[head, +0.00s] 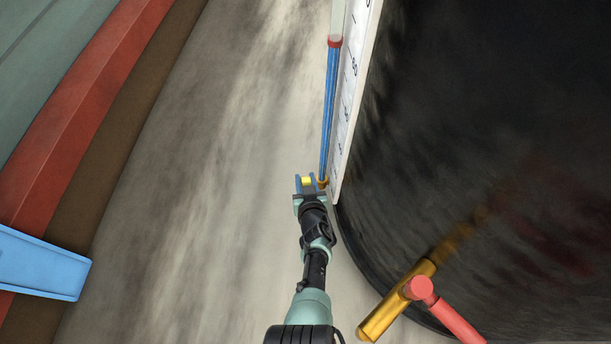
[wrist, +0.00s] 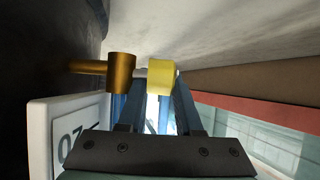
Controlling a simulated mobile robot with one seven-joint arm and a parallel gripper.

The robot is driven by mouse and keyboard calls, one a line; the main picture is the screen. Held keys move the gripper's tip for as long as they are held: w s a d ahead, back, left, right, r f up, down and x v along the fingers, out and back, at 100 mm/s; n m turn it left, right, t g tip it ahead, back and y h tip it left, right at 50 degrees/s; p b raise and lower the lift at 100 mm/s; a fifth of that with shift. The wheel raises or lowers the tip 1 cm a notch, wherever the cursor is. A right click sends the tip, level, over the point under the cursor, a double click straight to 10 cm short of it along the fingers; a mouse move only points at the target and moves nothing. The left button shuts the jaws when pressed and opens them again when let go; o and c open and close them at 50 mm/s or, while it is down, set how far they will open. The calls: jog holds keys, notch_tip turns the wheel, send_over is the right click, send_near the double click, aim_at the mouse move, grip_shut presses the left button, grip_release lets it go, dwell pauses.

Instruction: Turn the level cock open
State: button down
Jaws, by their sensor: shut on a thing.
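The level cock shows in the wrist view as a brass body (wrist: 121,72) with a yellow handle (wrist: 162,75) at its right end. In the head view the yellow handle (head: 307,182) sits at the foot of the blue-filled level tube (head: 328,110). My gripper (head: 306,181) is shut on the yellow handle, with a blue finger on either side of it. In the wrist view the fingers of my gripper (wrist: 160,98) reach up to the handle. How far the cock is turned I cannot tell.
A white numbered scale board (head: 352,95) stands right beside the tube, against a large dark tank (head: 490,130). A brass pipe with a red-handled valve (head: 420,288) juts out at lower right. A light blue beam (head: 40,264) is at left. The floor between is clear.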

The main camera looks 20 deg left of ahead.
jog(key=shift+s+d+f, duration=0.1)
jog(key=shift+f, duration=0.05)
jog(key=c, duration=0.9)
grip_release()
jog(key=shift+o, duration=0.2)
jog(key=shift+s+d+r+p, duration=0.15)
jog(key=shift+s+r+p, duration=0.05)
jog(key=shift+r+p, duration=0.3)
jog(key=p+v, duration=1.1)
jog(key=v, duration=0.1)
jog(key=shift+s+f, duration=0.15)
jog(key=shift+f, duration=0.1)
